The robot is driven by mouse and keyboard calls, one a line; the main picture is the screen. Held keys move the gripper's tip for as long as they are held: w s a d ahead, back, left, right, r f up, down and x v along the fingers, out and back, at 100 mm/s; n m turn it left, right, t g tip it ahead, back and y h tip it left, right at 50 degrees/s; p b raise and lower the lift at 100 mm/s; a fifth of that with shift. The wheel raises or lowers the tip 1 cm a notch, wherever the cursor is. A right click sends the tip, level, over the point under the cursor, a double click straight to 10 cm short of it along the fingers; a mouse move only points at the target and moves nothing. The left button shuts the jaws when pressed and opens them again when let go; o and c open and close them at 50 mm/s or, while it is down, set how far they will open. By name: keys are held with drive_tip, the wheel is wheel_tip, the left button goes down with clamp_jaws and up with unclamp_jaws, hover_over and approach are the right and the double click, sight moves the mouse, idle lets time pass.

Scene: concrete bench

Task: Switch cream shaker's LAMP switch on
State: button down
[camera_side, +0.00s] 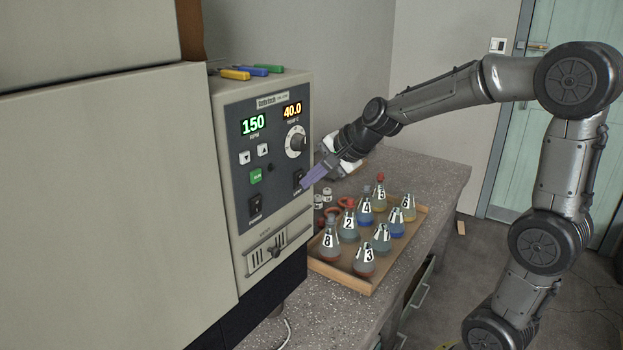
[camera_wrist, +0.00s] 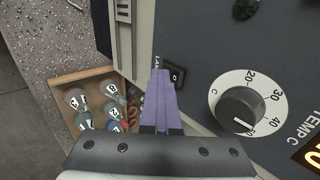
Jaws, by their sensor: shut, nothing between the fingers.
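The cream shaker (camera_side: 225,95) stands at the left in the side view, its grey control panel (camera_side: 280,135) facing right. The LAMP switch (camera_wrist: 174,76) is a black rocker with a white mark, low on the panel in the wrist view; it also shows, partly covered, in the side view (camera_side: 298,176). I cannot tell its position. My gripper (camera_side: 306,184) has purple fingers, shut and empty. Their tips (camera_wrist: 161,74) are right beside the switch, overlapping its label side in the wrist view; I cannot tell whether they touch.
The panel also has a temperature dial (camera_side: 296,142), small buttons (camera_side: 256,176) and another black rocker (camera_side: 255,208). A wooden tray (camera_side: 372,284) of numbered flasks stands on the bench below my gripper. Screwdriver-like tools (camera_side: 250,70) lie on the shaker's top.

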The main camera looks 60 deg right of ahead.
drive_tip(key=shift+r, duration=0.15)
drive_tip(key=shift+r, duration=0.7)
drive_tip(key=s+f+v, duration=0.1)
drive_tip(key=s+v, duration=0.1)
drive_tip(key=v, duration=1.1)
drive_tip(key=shift+f, duration=0.4)
drive_tip(key=shift+f, duration=0.1)
drive_tip(key=shift+s+f, duration=0.1)
drive_tip(key=shift+f, duration=0.5)
drive_tip(key=shift+f, duration=0.1)
